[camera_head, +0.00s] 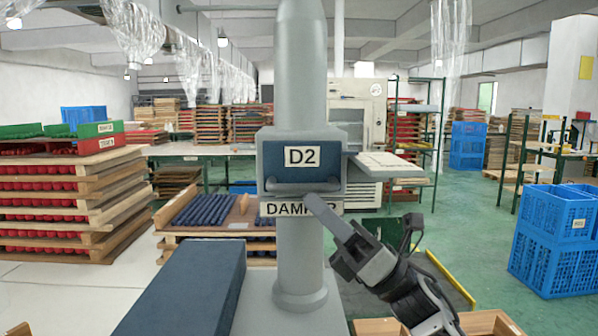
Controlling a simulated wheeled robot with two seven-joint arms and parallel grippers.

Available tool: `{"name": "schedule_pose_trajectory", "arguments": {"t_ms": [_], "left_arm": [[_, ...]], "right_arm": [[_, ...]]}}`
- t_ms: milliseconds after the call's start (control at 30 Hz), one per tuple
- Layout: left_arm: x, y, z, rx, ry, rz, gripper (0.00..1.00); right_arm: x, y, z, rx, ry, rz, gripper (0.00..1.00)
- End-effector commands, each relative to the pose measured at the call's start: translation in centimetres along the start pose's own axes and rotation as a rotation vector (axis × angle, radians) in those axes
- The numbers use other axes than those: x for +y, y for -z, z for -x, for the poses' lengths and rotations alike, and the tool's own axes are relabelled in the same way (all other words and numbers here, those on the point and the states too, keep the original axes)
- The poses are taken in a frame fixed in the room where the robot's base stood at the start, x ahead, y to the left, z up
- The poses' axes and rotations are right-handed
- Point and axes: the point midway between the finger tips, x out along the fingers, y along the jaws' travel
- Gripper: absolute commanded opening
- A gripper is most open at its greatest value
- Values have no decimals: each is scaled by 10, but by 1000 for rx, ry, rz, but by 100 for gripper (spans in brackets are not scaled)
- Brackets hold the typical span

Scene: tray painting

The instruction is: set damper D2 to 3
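Damper D2 is a grey housing (264,165) on a thick vertical grey pipe (301,60). Its dark blue front bears a white "D2" label (302,157) and a grey bar handle (290,187) below it. A flat pale plate (392,164) sticks out to the right of the housing; I cannot read a setting on it. A "DAMPER" sign (284,209) hangs beneath, partly covered by my gripper. My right gripper (316,206) comes from the lower right, its tip just under the handle's right end. I cannot tell contact or finger opening. My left gripper is out of view.
A long dark blue block (190,290) lies left of the pipe base (300,298). Behind is a wooden tray (240,215) of dark blue rods. Stacked wooden trays (70,200) stand left; blue crates (555,240) stand right. Green floor shows between.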

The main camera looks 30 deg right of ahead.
Motion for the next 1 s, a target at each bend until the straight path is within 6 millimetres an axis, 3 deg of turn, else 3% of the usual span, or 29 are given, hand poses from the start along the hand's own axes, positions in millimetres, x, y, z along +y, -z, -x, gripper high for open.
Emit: {"name": "schedule_pose_trajectory", "arguments": {"t_ms": [100,233,633,767,1000], "left_arm": [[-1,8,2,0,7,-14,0],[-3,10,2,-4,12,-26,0],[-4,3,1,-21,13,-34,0],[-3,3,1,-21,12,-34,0],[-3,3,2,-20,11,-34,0]], "right_arm": [[1,-3,-23,-1,-1,2,34],[0,-1,-36,0,0,1,34],[0,0,-42,0,2,0,34],[0,0,-41,0,2,0,1],[5,6,-45,2,-9,-10,0]]}}
